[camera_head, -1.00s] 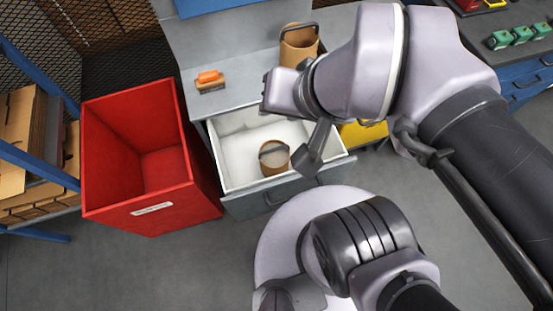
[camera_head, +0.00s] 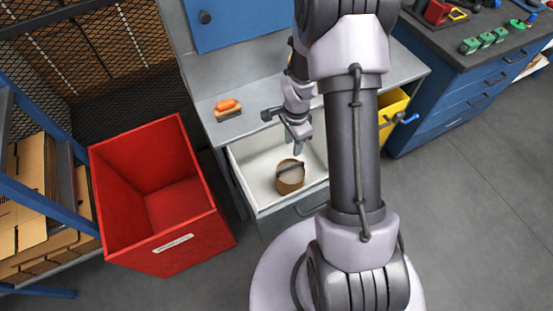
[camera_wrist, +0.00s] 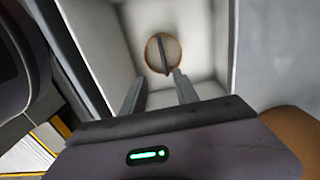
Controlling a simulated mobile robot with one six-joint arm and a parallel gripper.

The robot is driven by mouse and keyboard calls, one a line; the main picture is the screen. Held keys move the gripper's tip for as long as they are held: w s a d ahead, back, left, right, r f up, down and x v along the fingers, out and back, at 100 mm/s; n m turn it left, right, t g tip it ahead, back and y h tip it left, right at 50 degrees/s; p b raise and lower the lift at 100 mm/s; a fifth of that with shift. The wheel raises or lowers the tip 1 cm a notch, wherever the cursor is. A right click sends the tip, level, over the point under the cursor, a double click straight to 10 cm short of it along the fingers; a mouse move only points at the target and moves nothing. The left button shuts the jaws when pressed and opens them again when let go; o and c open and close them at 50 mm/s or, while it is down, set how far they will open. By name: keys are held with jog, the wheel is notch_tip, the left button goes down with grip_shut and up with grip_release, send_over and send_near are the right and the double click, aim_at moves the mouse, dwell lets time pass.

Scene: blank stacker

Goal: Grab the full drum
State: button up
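A brown drum (camera_head: 290,178) with a dark bar handle across its top stands in the open white drawer (camera_head: 247,181). In the wrist view the drum (camera_wrist: 155,55) shows from above, beyond the fingertips. My gripper (camera_head: 283,130) is above the drawer; in the wrist view its two fingers (camera_wrist: 159,78) are apart with nothing between them. The right fingertip overlaps the lower edge of the drum in that view, but I cannot tell if they touch. A brown surface (camera_wrist: 292,135) at lower right of the wrist view is mostly cut off. I cannot tell how full the drum is.
A red bin (camera_head: 160,245) stands left of the drawer. An orange-handled brush (camera_head: 228,108) lies on the grey bench. A yellow drawer (camera_head: 393,108) stands open to the right. Blue shelving with boxes (camera_head: 30,200) is at far left. Grey floor is free at right.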

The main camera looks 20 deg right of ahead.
jog(key=b, duration=0.4)
send_near(291, 167)
notch_tip(291, 167, down, 5)
notch_tip(291, 167, down, 5)
jog(key=b, duration=0.2)
jog(key=shift+w+d+f+b, duration=0.1)
jog(key=shift+w+f+b, duration=0.05)
jog(key=shift+b, duration=0.2)
jog(key=shift+f+b, duration=0.3)
jog(key=shift+b, duration=0.05)
grip_shut()
dwell(1.0)
